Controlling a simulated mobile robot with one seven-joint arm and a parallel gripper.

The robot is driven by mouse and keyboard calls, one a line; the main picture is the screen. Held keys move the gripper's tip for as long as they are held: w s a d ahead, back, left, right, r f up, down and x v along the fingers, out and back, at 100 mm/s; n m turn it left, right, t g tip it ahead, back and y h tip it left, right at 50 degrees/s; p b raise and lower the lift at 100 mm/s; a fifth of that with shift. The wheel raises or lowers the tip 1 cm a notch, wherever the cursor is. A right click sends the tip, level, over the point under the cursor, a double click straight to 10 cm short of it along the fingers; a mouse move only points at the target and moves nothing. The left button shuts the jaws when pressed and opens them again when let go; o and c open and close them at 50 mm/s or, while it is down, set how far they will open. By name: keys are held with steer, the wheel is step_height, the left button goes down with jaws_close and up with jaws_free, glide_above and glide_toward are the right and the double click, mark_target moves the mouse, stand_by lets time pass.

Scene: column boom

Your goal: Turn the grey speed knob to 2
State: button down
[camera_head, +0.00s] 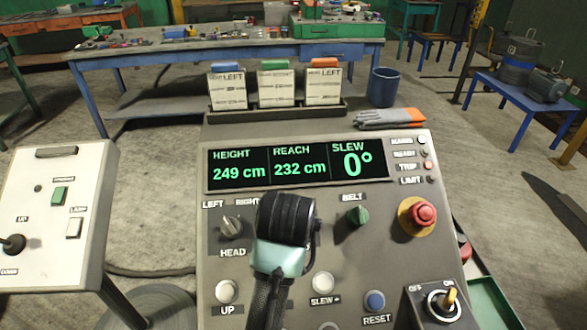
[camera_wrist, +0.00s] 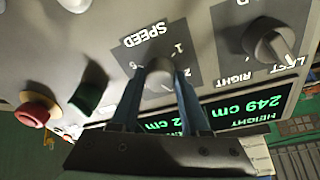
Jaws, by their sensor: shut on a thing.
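The grey speed knob (camera_wrist: 160,73) sits on a dark plate marked SPEED in the wrist view, which shows the panel upside down. My gripper (camera_wrist: 161,84) is shut on this knob, one blue finger on each side. Digits 1 and 6 show beside the knob; its pointer and most of the scale are hidden or too small to read. In the head view my wrist (camera_head: 285,220) covers the knob. The display (camera_head: 297,165) reads height 249 cm, reach 232 cm and slew 0°.
A grey HEAD knob (camera_head: 231,224) is left of my wrist. A green BELT knob (camera_head: 357,215) and a red mushroom button (camera_head: 424,213) are to the right. White buttons (camera_head: 227,291), a blue RESET button (camera_head: 375,300) and a yellow-tipped switch (camera_head: 447,299) lie lower down.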

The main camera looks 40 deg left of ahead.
steer(key=n+y+p, duration=0.1)
steer(key=n+p, duration=0.2)
steer(key=n, duration=0.3)
steer(key=shift+d, duration=0.1)
steer(key=shift+n+g, duration=0.3)
stand_by(0.3)
steer(key=shift+c, duration=1.9)
jaws_free()
steer(key=v, duration=1.3)
steer(key=shift+b, duration=0.35)
